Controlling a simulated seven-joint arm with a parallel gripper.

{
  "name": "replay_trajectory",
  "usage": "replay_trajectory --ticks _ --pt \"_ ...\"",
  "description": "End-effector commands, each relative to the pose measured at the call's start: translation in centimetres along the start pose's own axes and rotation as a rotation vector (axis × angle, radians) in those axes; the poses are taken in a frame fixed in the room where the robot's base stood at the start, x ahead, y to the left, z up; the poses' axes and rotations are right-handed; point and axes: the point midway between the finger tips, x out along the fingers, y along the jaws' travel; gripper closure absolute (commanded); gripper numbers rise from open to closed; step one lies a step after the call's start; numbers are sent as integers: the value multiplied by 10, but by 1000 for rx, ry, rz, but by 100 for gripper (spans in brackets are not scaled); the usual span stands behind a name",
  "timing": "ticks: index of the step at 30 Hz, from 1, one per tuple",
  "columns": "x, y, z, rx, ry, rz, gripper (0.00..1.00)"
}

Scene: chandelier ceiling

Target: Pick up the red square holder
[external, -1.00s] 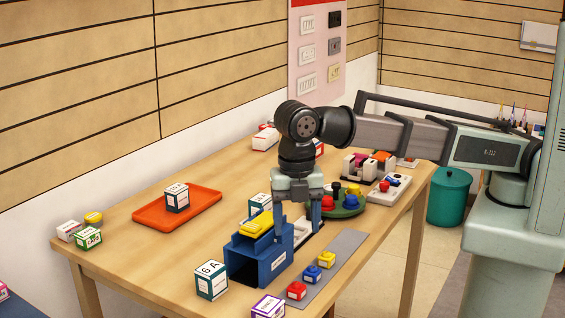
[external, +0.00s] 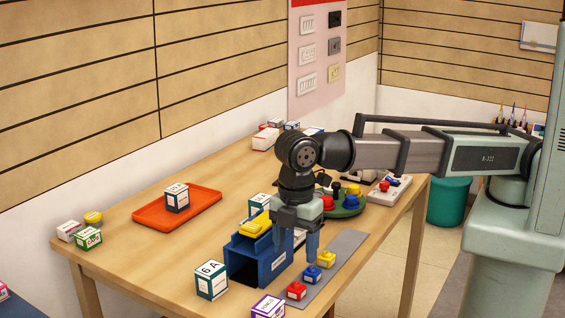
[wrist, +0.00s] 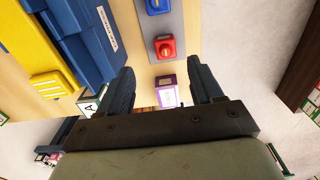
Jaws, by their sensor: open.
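The red square holder (external: 296,291) is a small red block with a round knob on top. It sits at the near end of a grey strip (external: 344,250) on the table, beside a blue holder (external: 312,273) and a yellow holder (external: 326,259). In the wrist view the red holder (wrist: 166,47) lies ahead, between the lines of my two fingers and beyond their tips. My gripper (external: 292,245) is open and empty, pointing down above the table by the blue box. It also shows in the wrist view (wrist: 162,80), with nothing between the fingers.
A blue box (external: 262,262) with a yellow piece (external: 257,224) on top stands close to my gripper's left. A white block marked A (external: 211,281) and a purple-edged block (external: 268,307) stand near the front edge. An orange tray (external: 150,216) lies further left.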

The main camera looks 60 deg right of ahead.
Motion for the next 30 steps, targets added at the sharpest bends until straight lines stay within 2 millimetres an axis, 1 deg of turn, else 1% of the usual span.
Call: replay_trajectory --ticks 1,6,16,20,25,27,30 --pt "8 -1 1 -1 -2 -1 34" --pt "25 0 0 -1 -1 -1 34" --pt "37 -2 -2 -2 -1 -1 34" --pt "50 -6 -5 -2 -1 -1 34" --pt "71 -8 -8 -2 -2 -1 34" --pt "78 -8 -8 -2 -2 -1 34" --pt "82 -8 -8 -2 0 0 34"
